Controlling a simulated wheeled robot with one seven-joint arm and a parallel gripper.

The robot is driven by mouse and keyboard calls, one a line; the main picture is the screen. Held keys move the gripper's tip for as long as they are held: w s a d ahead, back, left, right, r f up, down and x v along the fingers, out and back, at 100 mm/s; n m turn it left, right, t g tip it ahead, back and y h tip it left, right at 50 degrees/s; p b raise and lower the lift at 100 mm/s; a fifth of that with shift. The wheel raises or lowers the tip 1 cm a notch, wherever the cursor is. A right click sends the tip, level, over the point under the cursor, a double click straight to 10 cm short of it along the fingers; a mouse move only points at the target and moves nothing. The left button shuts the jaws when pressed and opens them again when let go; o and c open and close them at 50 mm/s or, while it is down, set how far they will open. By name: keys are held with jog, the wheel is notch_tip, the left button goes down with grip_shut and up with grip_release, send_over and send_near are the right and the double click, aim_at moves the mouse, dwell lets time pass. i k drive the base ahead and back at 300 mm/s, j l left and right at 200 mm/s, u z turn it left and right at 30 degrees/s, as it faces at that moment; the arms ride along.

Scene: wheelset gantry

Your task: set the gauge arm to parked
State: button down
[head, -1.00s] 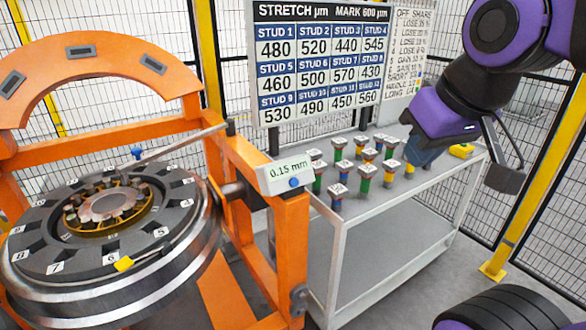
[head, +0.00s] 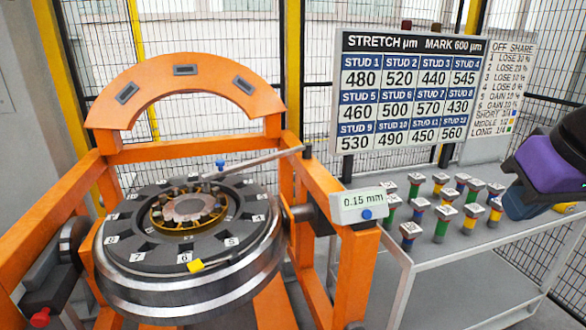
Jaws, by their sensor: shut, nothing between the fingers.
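A grey rod, which looks like the gauge arm (head: 255,160), reaches from a dark post by the orange frame's right side to over the wheelset's upper face. A small blue knob (head: 220,164) shows by its inner end. The gauge readout box (head: 362,205) reads 0.15 mm and has a blue button. A yellow-tipped piece (head: 195,265) lies at the wheel's front rim near label 6. My gripper (head: 520,208) is at the right edge, over the far end of the stud table, well apart from the rod. Its narrow bluish end looks shut and empty; part of my arm is cut off.
The orange gantry (head: 330,185) surrounds the round wheelset (head: 185,280). A grey table (head: 470,262) at right holds several colour-banded studs. The stretch board (head: 410,95) and a rules sheet (head: 510,85) stand behind it. Mesh fencing with yellow posts closes the back.

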aim_at(306, 148)
jog(key=i+j+u, duration=0.15)
jog(key=i+u, duration=0.65)
jog(key=i, duration=0.15)
